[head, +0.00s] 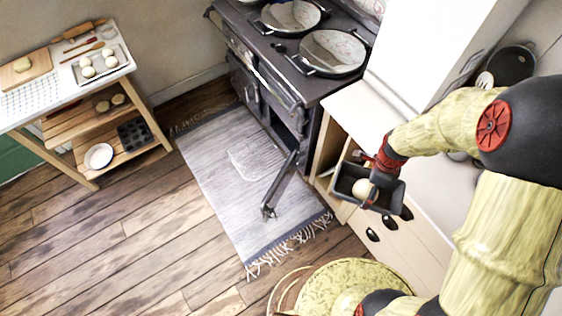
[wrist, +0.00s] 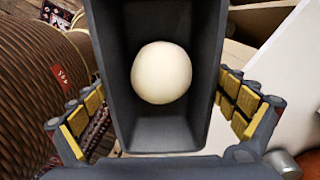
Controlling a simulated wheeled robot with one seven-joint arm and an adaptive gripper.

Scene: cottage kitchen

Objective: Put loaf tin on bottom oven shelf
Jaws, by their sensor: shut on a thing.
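The dark grey loaf tin (head: 382,194) is held in my gripper (head: 387,182) at the right, in front of the cabinet beside the stove. A round pale dough ball (head: 363,188) sits inside it. In the wrist view the loaf tin (wrist: 120,75) fills the middle, between the two yellow-padded fingers of my gripper (wrist: 160,115), with the dough ball (wrist: 161,72) in it. The black range oven (head: 290,75) stands at the back wall. A lower oven door (head: 281,185) hangs open over the rug. The shelves inside the oven are hidden from this angle.
A grey fringed rug (head: 215,165) lies before the oven. A wooden side table (head: 50,98) with trays and dough stands at the left. A round yellow-green piece (head: 345,280) is at the front. The wooden floor between is clear.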

